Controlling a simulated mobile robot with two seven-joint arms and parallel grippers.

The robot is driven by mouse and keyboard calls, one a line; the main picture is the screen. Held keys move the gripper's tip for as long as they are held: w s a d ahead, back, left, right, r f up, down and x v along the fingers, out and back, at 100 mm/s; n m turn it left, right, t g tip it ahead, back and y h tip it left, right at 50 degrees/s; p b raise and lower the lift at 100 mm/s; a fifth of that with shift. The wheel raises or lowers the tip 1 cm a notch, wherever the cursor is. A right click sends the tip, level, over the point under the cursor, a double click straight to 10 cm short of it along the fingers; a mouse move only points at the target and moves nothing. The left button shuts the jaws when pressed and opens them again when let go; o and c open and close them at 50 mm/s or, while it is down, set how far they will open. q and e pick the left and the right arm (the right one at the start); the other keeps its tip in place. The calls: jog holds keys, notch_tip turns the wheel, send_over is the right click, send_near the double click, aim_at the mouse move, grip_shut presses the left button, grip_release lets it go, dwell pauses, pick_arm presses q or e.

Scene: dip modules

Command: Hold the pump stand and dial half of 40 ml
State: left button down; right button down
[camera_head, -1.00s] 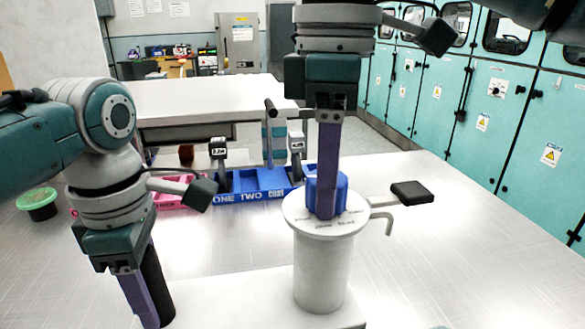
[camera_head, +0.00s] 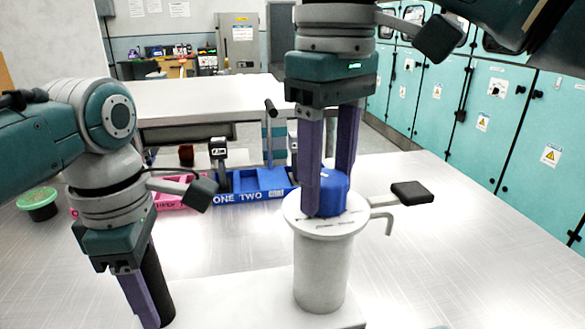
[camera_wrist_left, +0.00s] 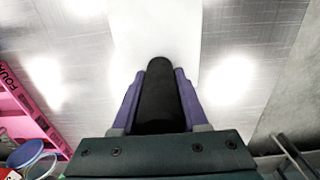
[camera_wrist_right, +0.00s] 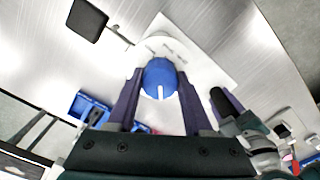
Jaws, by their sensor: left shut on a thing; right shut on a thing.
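The pump is a white cylinder (camera_head: 322,272) with a round top plate, standing upright on a white base (camera_head: 235,300). A blue dial (camera_head: 333,192) sits on the plate. In the right wrist view, the dial (camera_wrist_right: 160,72) shows a white mark pointing toward my wrist; the scale print is too small to read. My right gripper (camera_head: 328,197) points down from above, its purple fingers shut on the dial's sides. My left gripper (camera_head: 150,312) is shut on the black upright handle (camera_wrist_left: 157,95) of the stand, at the base's left end.
A black pad (camera_head: 412,192) on an arm and a hooked spout stick out right of the pump top. Behind are a blue tray (camera_head: 240,196) marked ONE TWO and a pink tray (camera_head: 170,206). A green-lidded tub (camera_head: 38,203) stands far left. The table's right side is clear.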

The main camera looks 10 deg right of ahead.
aim_at(328, 177)
pick_arm(q)
jog(key=shift+f, duration=0.1)
dwell(0.3)
pick_arm(e)
jog(key=shift+c, duration=1.4)
grip_release()
notch_tip(328, 177, up, 12)
pick_arm(q)
jog(key=shift+c, duration=1.7)
grip_release()
